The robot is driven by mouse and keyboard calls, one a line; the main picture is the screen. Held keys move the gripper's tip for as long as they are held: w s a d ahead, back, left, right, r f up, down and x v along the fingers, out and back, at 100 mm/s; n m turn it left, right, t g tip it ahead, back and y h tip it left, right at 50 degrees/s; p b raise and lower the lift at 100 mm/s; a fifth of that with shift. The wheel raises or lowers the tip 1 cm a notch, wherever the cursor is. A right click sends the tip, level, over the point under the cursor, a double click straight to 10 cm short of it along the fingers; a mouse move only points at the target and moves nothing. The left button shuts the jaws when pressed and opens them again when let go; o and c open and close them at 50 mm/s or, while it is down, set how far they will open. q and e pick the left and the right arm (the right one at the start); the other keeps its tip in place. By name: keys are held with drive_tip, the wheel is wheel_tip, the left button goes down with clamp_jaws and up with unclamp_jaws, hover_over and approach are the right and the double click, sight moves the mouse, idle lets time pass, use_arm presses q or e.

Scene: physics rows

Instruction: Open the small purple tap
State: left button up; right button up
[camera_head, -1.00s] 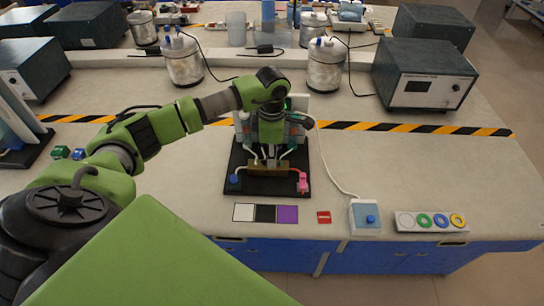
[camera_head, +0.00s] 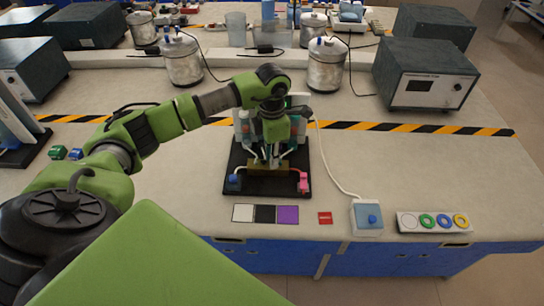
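A black board (camera_head: 262,187) stands on the table and carries a brass block (camera_head: 268,169) with tubes running to it. A blue tap handle (camera_head: 234,182) is at the block's left end and a pink one (camera_head: 303,182) at its right end. I cannot make out a small purple tap; it may be hidden behind my gripper. My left gripper (camera_head: 269,156) points down just above or behind the middle of the brass block. Its fingers blend with the tubes, so I cannot tell their opening or any contact. My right gripper is not in view.
White, black and purple squares (camera_head: 288,214) and a red tag (camera_head: 325,218) lie in front of the board. A blue-button box (camera_head: 367,217) and a strip with coloured rings (camera_head: 433,222) are to the right. Metal vessels (camera_head: 326,66) and a dark instrument (camera_head: 425,75) stand behind.

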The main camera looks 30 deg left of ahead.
use_arm(q)
drive_tip(key=shift+o, duration=0.8)
drive_tip(key=shift+r, duration=0.1)
wheel_tip(320, 180, up, 12)
